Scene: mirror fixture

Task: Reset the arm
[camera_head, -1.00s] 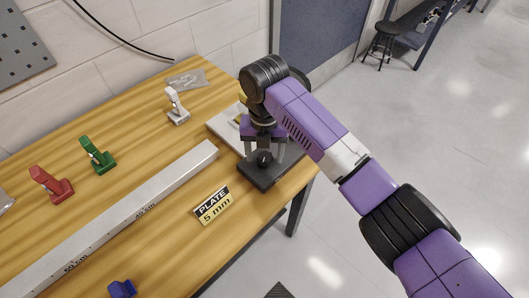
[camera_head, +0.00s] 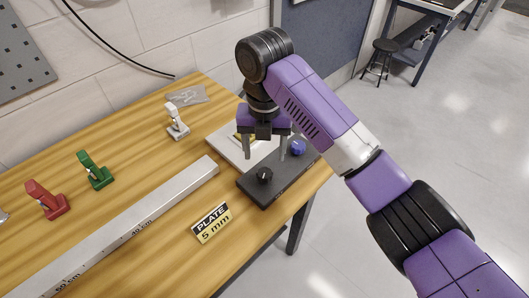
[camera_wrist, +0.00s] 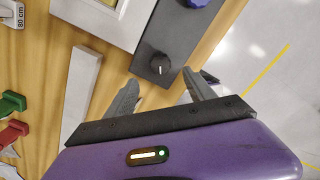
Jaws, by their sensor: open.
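My purple gripper (camera_head: 265,157) hangs over the right end of the table, pointing down with its two grey fingers apart and nothing between them. Below it lies a dark bar (camera_head: 290,182) with a black knob (camera_head: 264,176) at its near end and a blue knob (camera_head: 298,147) farther back. In the wrist view the open fingers (camera_wrist: 160,78) appear on either side of the black knob (camera_wrist: 160,63), apparently above it. The blue knob (camera_wrist: 198,3) is cut off at the top edge. A white panel (camera_head: 222,137) lies beside the bar, partly hidden by my gripper.
A long metal ruler bar (camera_head: 130,226) and a "PLATE 5 mm" sign (camera_head: 212,222) are on the wooden table (camera_head: 120,165). White (camera_head: 177,124), green (camera_head: 95,172) and red (camera_head: 47,199) clamps stand to the left. Open floor lies right of the table edge.

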